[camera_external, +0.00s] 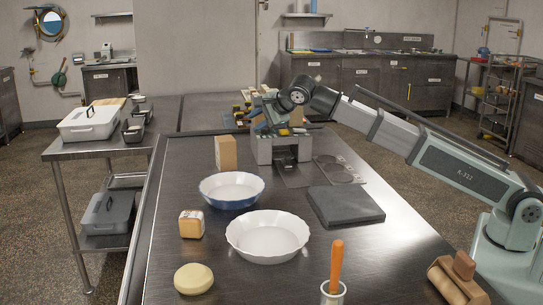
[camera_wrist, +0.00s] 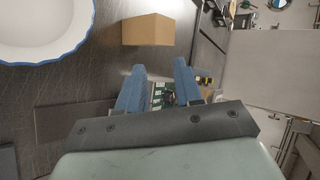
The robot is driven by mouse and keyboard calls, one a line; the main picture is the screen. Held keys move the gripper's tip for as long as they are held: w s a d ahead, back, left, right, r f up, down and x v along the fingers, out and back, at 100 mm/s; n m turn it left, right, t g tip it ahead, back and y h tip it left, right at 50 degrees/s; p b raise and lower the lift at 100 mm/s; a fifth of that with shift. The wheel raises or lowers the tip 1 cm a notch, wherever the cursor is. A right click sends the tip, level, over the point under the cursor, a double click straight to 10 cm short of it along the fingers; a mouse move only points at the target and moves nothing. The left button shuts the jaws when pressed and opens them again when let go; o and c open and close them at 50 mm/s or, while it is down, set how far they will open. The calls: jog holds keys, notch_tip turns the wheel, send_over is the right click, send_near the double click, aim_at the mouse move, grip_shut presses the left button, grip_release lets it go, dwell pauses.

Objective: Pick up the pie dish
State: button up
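Two round dishes stand on the steel table. A white dish with a wavy rim (camera_external: 267,238) is in front, and a white dish with a blue outer wall (camera_external: 231,190) stands just behind it. I cannot tell which one is meant by the pie dish. Both are upright and look empty. A blue-edged white dish (camera_wrist: 42,62) is partly in the wrist view at the upper left. My gripper (camera_wrist: 158,72) has its two blue fingers apart, with nothing held between them. In the external view it is small and hard to make out, beyond the dishes near a grey machine.
A cardboard box (camera_external: 226,153), also in the wrist view (camera_wrist: 147,30), stands behind the blue dish. A grey machine (camera_external: 284,148), dark slab (camera_external: 345,205), small bread-like block (camera_external: 191,223), dough ball (camera_external: 194,278) and orange-handled tool (camera_external: 337,266) surround the dishes.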

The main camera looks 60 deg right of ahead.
jog(key=s+a+f+n+g+y, duration=0.1)
jog(key=s+a+f+g, duration=0.15)
jog(key=s+a, duration=0.5)
jog(key=s+a+f+g, duration=0.2)
jog(key=s+a+g, duration=0.1)
jog(key=s+a, duration=0.45)
send_near(254, 196)
jog(key=x, duration=0.4)
jog(key=shift+w+d+f, duration=0.15)
jog(key=shift+d+f, duration=0.2)
jog(key=shift+a+x, duration=0.1)
jog(key=shift+x, duration=1.25)
jog(key=shift+a+x, duration=0.15)
jog(key=shift+x, duration=1.2)
jog(key=shift+c, duration=0.2)
jog(key=shift+r, duration=0.1)
grip_shut()
